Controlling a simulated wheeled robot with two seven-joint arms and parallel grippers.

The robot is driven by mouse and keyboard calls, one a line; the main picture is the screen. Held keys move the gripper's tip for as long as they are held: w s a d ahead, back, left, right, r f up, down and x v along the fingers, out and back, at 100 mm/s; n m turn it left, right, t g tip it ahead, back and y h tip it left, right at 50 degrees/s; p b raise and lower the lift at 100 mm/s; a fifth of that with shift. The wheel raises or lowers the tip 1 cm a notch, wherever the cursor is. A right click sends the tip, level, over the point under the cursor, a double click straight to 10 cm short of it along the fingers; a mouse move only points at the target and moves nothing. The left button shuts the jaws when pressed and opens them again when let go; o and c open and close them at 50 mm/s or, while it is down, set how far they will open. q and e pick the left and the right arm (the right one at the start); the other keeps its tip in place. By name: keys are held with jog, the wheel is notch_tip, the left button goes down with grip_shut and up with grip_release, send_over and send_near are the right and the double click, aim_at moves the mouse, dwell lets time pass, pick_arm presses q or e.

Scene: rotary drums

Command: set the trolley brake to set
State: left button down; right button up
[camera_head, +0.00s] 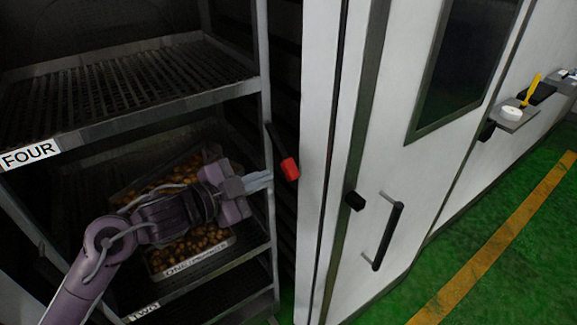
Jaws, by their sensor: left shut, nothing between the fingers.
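A black lever with a red end, which looks like the trolley brake (290,168), is mounted by the trolley's right front post and slants down to the right. The trolley (262,60) is a grey rack with slatted shelves. My left gripper (268,178) is shut and empty, its fingertips pointing right, just left of the red end. I cannot tell whether they touch it. My right gripper is out of view.
A tray (190,262) of brown items labelled ONE sits on a lower shelf behind my arm. A white cabinet door (400,160) with a black handle (388,237) stands to the right. A small shelf (512,122) holds a white round thing. Green floor is clear at lower right.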

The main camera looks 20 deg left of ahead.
pick_arm(q)
jog(key=w, duration=0.1)
jog(key=p, duration=0.3)
send_over(287, 169)
jog(key=s+d, duration=0.2)
jog(key=s, duration=0.1)
jog(key=f, duration=0.2)
jog(key=f+p, duration=0.1)
jog(key=w+a+f, duration=0.1)
jog(key=shift+w, duration=0.1)
jog(key=shift+w+a+f, duration=0.1)
jog(key=shift+a+f, duration=0.2)
jog(key=shift+f, duration=0.15)
jog(key=shift+f, duration=0.1)
